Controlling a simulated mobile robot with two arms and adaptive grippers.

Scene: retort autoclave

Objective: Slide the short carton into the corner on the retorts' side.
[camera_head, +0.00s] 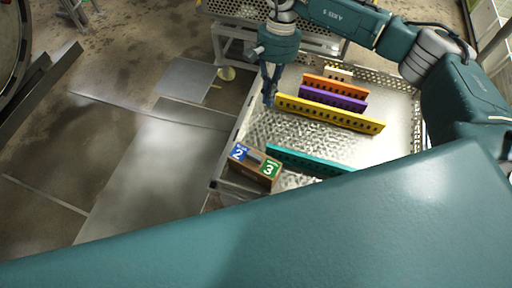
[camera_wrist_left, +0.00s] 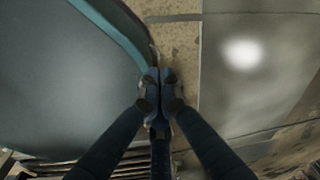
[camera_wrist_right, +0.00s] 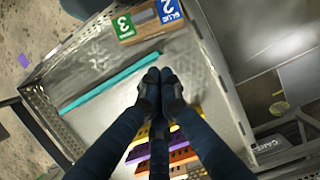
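A brown carton (camera_head: 250,176) with a blue "2" label and a green "3" label sits at the near left corner of a metal tray (camera_head: 386,148). It shows at the top of the right wrist view (camera_wrist_right: 146,22). I cannot tell whether it touches the tray walls. My right gripper (camera_head: 270,97) points down at the tray's left side, beyond the carton and apart from it. Its fingertips are together and empty in the right wrist view (camera_wrist_right: 158,76). My left gripper (camera_wrist_left: 158,76) is shut and empty, away from the tray; the head view does not show it.
A teal strip (camera_head: 305,161) lies beside the carton. Yellow (camera_head: 330,114), purple (camera_head: 333,97) and orange (camera_head: 335,85) slotted strips stand farther back, with a small pale piece (camera_head: 338,73) behind. Bare tray lies between the teal and yellow strips. Open floor is left of the tray.

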